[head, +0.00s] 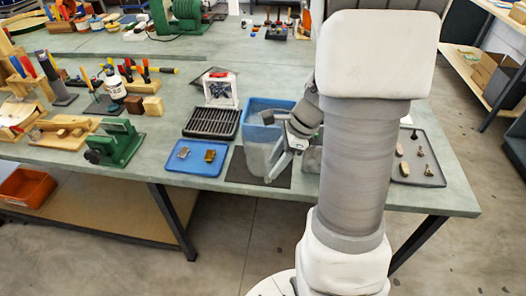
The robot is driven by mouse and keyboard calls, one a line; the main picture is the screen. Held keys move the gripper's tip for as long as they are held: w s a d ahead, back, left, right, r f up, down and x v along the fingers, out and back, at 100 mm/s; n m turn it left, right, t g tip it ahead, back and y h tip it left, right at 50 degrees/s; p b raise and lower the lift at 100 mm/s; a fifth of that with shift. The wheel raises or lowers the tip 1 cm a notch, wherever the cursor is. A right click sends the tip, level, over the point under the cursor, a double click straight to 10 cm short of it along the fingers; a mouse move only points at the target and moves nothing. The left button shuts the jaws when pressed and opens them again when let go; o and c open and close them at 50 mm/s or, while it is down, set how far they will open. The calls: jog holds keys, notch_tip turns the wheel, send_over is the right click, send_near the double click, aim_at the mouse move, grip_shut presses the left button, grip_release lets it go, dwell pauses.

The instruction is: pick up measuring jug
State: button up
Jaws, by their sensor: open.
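A translucent, greyish-clear vessel with a blue upper part (257,155) stands on a dark mat at the bench's front edge. It looks like the measuring jug, but I cannot tell whether the blue part is its rim or a separate blue container behind it. My gripper (276,169) is open at the right side of this vessel, overlapping it in the picture. Its fingers point down and to the left. I cannot tell whether they touch the vessel. My arm hides what lies directly to the right.
A blue tray (197,170) with two small metal parts lies to the left, with a black slatted tray (212,136) behind it. A green vise (115,145) stands further left. A grey tray (432,172) with several small parts lies right of my arm.

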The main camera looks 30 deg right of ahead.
aim_at(268, 181)
jog(key=b+x, duration=0.1)
jog(key=x, duration=0.3)
jog(key=shift+a+f, duration=0.1)
jog(key=shift+f, duration=0.2)
jog(key=shift+c, duration=0.3)
grip_shut()
dwell(0.9)
